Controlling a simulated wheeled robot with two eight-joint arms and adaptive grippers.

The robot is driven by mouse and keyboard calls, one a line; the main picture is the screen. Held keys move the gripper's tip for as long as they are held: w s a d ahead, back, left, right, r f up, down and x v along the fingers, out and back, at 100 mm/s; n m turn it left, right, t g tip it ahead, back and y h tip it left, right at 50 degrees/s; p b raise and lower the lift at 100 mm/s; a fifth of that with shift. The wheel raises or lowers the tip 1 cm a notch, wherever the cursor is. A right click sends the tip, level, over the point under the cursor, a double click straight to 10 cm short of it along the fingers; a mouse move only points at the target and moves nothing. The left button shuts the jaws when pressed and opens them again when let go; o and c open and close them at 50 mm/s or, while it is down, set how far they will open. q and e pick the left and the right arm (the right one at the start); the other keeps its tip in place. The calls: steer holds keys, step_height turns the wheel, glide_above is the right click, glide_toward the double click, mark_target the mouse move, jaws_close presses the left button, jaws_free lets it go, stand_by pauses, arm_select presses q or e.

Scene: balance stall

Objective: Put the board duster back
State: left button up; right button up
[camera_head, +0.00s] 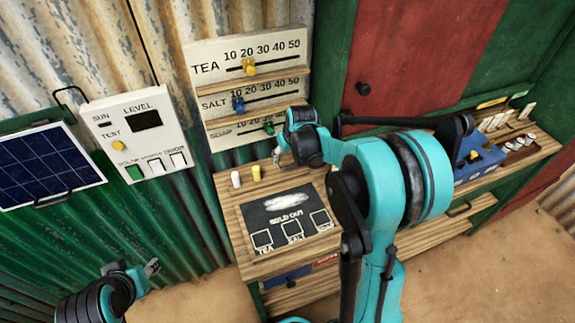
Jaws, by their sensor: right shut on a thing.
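My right gripper (279,158) is over the back right of the small wooden counter, just behind the slate board (262,217). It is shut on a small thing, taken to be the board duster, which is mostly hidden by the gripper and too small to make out. The slate reads SOLD OUT, with a white chalk smear above the words and boxes marked TEA and SALT below. My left gripper (153,267) is low at the left, away from the counter and apparently empty; its finger opening is unclear.
A white piece (236,179) and a yellow piece (256,173) stand behind the slate. A price board (205,85) with sliders hangs above. A solar panel (45,168) and a level box (137,110) are at left. A blue device (480,160) stands on the right-hand counter.

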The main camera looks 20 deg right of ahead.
mark_target(287, 163)
step_height(287, 163, down, 4)
steer(key=shift+b, duration=0.85)
steer(key=shift+r, duration=0.1)
steer(key=o, duration=1)
